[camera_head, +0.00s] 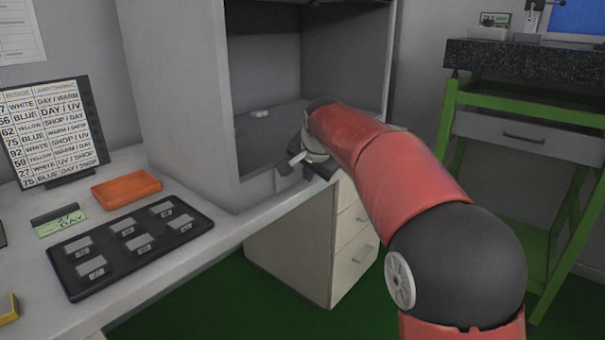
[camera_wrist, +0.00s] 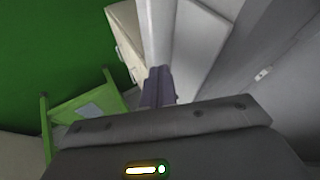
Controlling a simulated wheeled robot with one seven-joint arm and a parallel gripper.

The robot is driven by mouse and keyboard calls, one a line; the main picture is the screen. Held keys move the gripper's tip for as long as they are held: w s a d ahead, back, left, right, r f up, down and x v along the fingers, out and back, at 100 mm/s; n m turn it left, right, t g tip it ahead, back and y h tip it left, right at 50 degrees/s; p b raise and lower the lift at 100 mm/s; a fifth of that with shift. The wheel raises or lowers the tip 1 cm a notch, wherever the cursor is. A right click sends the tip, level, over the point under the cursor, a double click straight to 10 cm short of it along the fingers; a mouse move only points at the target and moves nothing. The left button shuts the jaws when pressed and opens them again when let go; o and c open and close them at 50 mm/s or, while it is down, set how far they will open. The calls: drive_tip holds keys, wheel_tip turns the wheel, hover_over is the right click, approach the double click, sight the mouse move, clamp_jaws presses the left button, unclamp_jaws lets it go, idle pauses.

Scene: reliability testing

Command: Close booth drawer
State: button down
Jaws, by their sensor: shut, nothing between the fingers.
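The grey booth (camera_head: 180,90) stands on the worktop with its front open. A low front strip (camera_head: 258,187) runs under its opening. My gripper (camera_head: 283,169) is at the right part of this strip, partly hidden by my arm. I cannot tell from the head view whether a booth drawer there stands out. In the wrist view, the dark fingers (camera_wrist: 159,86) are together and empty, beside a pale flat panel (camera_wrist: 203,55). I cannot tell whether they touch it. A small white object (camera_head: 259,113) lies on the booth floor.
A drawer cabinet (camera_head: 315,245) stands under the worktop (camera_head: 225,232). A black tray (camera_head: 128,243) of small grey blocks, an orange tray (camera_head: 127,188) and a chart (camera_head: 55,135) are at left. A green-framed stand (camera_head: 450,125) is at right.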

drive_tip(key=d+v, duration=0.1)
drive_tip(key=v, duration=0.9)
drive_tip(key=s+d+f+n, duration=0.1)
drive_tip(key=s+d+f, duration=0.1)
drive_tip(key=s+d, duration=0.45)
drive_tip(key=s+d+f+n, duration=0.2)
drive_tip(key=s+d+f, duration=0.15)
drive_tip(key=s, duration=0.55)
drive_tip(key=s+d+f+n+h, duration=0.1)
drive_tip(key=s+d+f, duration=0.2)
drive_tip(key=s+f, duration=0.3)
drive_tip(key=s+d+f+n+g+h, duration=0.1)
drive_tip(key=s+d+f+n, duration=0.1)
drive_tip(key=s+f, duration=0.4)
drive_tip(key=s+d, duration=0.1)
drive_tip(key=s, duration=0.4)
drive_tip(key=shift+d+f+g, duration=0.2)
drive_tip(key=shift+f+g, duration=0.1)
drive_tip(key=shift+s, duration=0.1)
